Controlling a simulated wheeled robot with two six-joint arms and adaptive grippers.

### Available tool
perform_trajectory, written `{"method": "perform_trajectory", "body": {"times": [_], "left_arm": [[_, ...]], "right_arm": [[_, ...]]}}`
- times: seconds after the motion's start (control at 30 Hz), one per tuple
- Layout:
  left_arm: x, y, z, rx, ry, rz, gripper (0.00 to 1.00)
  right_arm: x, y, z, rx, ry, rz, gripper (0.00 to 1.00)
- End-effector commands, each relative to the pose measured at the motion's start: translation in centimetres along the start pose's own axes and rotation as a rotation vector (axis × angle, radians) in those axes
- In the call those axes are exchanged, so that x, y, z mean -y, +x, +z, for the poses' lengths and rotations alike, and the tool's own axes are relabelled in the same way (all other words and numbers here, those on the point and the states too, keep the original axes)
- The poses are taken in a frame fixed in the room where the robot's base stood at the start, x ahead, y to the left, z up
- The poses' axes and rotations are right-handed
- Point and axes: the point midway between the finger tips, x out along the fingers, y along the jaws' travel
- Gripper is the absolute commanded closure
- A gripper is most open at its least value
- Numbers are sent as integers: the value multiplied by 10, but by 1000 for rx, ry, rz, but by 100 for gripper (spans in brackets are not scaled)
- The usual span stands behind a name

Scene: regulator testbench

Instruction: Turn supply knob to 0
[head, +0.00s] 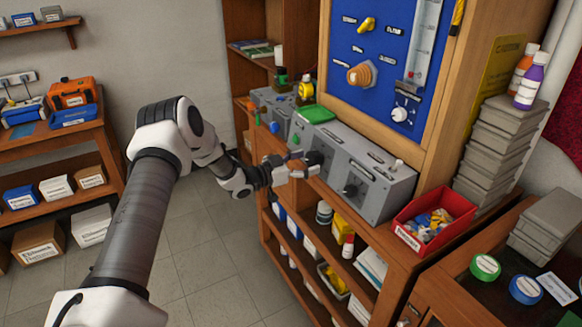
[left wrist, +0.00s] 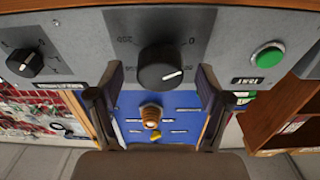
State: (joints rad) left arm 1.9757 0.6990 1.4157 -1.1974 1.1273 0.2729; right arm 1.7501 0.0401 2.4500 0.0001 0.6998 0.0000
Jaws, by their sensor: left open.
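A large black round knob (left wrist: 160,66) sits on the grey control box (left wrist: 225,30) in the left wrist view. I cannot read the knob's own label. My left gripper (left wrist: 160,80) is open, with one finger on each side of the knob; contact cannot be told. In the head view my left gripper (head: 306,166) is at the front of the grey box and hides this knob. My right gripper is not in view.
A smaller black knob (left wrist: 25,62) and a green button (left wrist: 268,57) flank the large knob. The blue panel (head: 388,62) with an orange knob (head: 361,74) rises behind. A red bin (head: 414,208) stands right of the box. Floor (head: 215,285) left of the bench is clear.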

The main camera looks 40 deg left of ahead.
Motion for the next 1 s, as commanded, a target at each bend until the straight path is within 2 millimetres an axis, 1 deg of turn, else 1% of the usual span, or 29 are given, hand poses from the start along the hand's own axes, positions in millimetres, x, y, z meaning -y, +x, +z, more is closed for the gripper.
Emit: {"method": "perform_trajectory", "body": {"times": [0.03, 0.2, 0.3, 0.4, 0.53, 1.0], "left_arm": [[2, -13, -1, -3, -6, -6, 22], [2, -59, 0, -4, -7, -6, 22], [1, -80, -1, -4, -6, -5, 22], [1, -93, 0, -2, -3, -3, 22], [0, -98, 0, -1, -2, 0, 22], [0, -98, 1, 1, -1, 0, 22]], "right_arm": [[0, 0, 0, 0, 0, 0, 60], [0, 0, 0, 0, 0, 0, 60], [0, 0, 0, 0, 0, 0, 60], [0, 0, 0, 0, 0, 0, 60], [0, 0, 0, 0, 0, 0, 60], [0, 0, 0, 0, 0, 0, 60]]}}
